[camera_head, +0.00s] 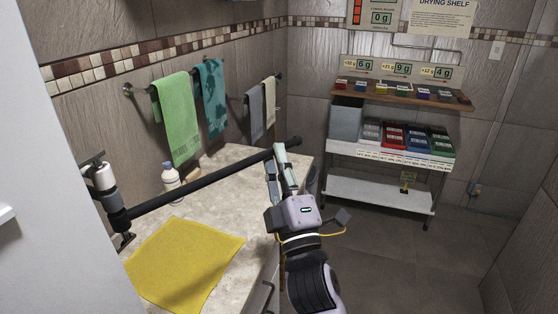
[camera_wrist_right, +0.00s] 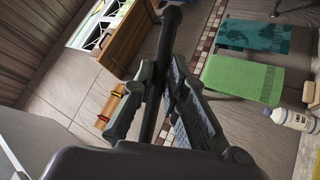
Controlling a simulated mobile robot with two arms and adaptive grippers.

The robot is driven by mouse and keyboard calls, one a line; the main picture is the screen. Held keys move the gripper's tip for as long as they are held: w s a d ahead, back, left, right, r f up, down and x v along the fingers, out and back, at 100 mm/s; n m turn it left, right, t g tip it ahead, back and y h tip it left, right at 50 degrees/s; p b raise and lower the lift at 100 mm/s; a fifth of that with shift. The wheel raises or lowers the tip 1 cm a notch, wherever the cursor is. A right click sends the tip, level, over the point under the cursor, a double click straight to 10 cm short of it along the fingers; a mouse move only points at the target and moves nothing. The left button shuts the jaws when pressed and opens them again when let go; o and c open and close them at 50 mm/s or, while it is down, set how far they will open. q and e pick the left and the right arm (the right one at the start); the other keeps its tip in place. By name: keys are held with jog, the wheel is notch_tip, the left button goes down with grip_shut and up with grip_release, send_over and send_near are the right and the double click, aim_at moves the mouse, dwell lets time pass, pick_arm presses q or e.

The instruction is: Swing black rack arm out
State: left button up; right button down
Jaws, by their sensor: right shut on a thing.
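The black rack arm (camera_head: 210,179) is a long dark bar. It runs from its pivot mount (camera_head: 106,185) at the left, over the stone counter, to a knobbed free end. My right gripper (camera_head: 281,158) is shut on the bar close to that free end. In the right wrist view the bar (camera_wrist_right: 168,45) passes between the two fingers of the gripper (camera_wrist_right: 160,85), and its end sticks out beyond them. My left gripper is not in view.
A yellow cloth (camera_head: 185,263) lies on the counter (camera_head: 240,195) below the bar. A white bottle (camera_head: 170,181) stands behind it. Green (camera_head: 176,118) and teal (camera_head: 210,97) towels hang on the wall. A shelf unit (camera_head: 385,195) stands at the back right; the floor before it is clear.

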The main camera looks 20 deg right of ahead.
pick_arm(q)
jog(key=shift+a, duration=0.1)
pick_arm(e)
jog(key=shift+a, duration=0.1)
jog(key=c, duration=1.6)
grip_release()
jog(key=shift+c, duration=0.2)
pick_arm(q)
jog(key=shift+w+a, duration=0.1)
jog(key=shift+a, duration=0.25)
pick_arm(e)
jog(key=shift+o, duration=0.2)
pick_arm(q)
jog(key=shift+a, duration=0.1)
pick_arm(e)
jog(key=shift+r, duration=0.1)
